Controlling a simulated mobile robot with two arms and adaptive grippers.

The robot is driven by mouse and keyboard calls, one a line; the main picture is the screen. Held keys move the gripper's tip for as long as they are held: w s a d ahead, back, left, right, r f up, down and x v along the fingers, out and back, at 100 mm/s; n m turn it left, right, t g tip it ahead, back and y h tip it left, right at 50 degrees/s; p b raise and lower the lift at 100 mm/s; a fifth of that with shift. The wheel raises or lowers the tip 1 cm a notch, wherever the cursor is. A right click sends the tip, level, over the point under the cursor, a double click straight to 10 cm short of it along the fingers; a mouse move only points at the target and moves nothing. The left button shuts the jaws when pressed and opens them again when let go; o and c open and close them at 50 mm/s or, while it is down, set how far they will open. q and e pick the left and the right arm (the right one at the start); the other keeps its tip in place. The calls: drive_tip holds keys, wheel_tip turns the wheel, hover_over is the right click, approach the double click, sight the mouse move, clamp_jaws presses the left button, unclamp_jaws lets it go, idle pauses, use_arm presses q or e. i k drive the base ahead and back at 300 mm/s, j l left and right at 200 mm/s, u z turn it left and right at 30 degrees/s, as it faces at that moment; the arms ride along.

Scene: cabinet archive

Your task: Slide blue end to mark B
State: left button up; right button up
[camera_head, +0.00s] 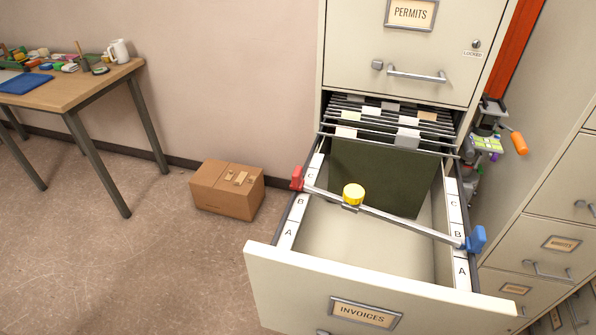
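A metal cross bar (400,222) lies slanted across the open drawer marked INVOICES (365,312). Its red end (297,178) is at the left rail beside mark C (311,176). Its blue end (476,240) is at the right rail, beside the near part of mark B (458,234), close to the border with mark A (461,271). A yellow knob (353,194) sits on the bar left of its middle. A dark green divider (385,178) stands upright behind the bar. Neither of my grippers shows in the view.
Hanging files (385,120) fill the drawer's back. The PERMITS drawer (400,50) above is shut. Other cabinets (555,225) stand close on the right, with grey gear with an orange handle (518,143) in the gap. A cardboard box (227,192) and a table (95,85) are left.

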sight(474, 244)
drive_tip(key=k+z, duration=0.15)
drive_tip(key=z, duration=0.95)
